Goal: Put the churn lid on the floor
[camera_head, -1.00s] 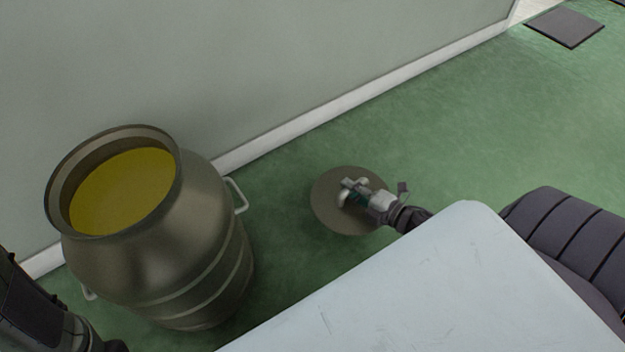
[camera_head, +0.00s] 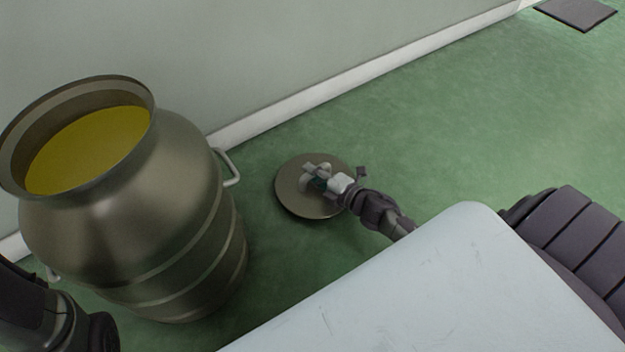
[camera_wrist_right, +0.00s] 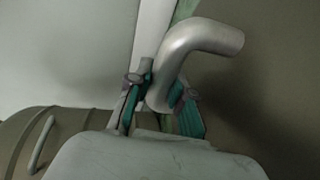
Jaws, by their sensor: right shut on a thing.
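The churn lid (camera_head: 292,203) is a round, brownish metal disc with a bent tube handle (camera_wrist_right: 200,45). It is low over the green floor, to the right of the churn (camera_head: 130,235); I cannot tell whether it touches the floor. My right gripper (camera_head: 319,179) is shut on the handle. In the right wrist view, its green-padded fingers (camera_wrist_right: 160,95) sit on both sides of the tube. The churn stands upright and open, with yellow-green liquid (camera_head: 88,150) inside. My left arm shows at the lower left, but its gripper is out of view.
A pale wall (camera_head: 300,50) with a white skirting (camera_head: 330,100) runs behind the lid and churn. The churn's side handle (camera_head: 232,168) sticks out toward the lid. Green floor (camera_head: 470,120) is clear to the right, up to a dark flat plate (camera_head: 576,13) far back.

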